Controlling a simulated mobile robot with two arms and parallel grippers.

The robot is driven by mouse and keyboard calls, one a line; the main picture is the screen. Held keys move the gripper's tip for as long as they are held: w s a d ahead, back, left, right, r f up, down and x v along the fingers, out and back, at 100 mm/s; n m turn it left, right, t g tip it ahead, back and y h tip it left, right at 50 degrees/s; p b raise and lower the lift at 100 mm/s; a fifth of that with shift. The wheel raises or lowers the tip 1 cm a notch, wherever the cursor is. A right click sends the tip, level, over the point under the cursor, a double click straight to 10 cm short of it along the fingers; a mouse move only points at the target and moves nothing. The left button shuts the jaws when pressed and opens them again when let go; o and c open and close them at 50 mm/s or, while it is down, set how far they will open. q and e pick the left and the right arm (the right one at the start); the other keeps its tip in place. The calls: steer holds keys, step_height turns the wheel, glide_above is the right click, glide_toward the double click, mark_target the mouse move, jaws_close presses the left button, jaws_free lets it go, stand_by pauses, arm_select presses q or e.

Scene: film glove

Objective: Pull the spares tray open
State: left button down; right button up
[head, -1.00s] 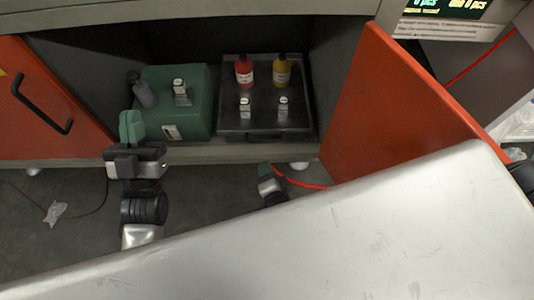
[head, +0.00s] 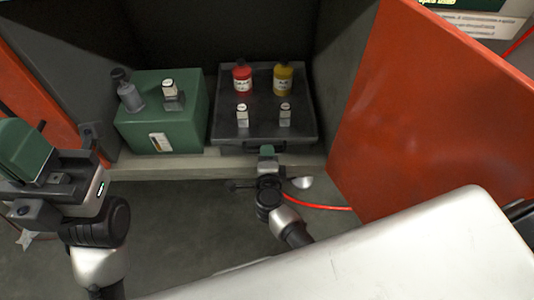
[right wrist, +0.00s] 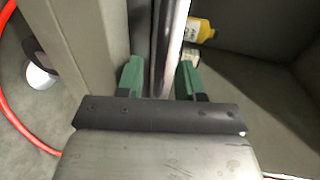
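The spares tray (head: 262,117) is a dark grey tray on the cabinet floor, with a dark handle (head: 282,149) along its front. It bears a red bottle (head: 242,78), a yellow bottle (head: 283,78) and two small white-capped items (head: 242,115). My right gripper (head: 267,153) is at the tray's front by the handle. In the right wrist view its green fingers (right wrist: 160,80) stand apart, with a dark upright bar and the tray's edge beyond and between them; contact cannot be told. My left gripper (head: 22,150) is at the far left, its fingers seen from behind.
A green box (head: 180,127) with a grey bottle (head: 130,95) and a small capped item (head: 172,94) on top stands left of the tray. Red doors (head: 430,110) stand open on both sides. A red cable (head: 315,206) lies on the floor.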

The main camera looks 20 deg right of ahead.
steer(key=shift+x, duration=1.25)
steer(key=shift+s, duration=0.1)
jaws_close()
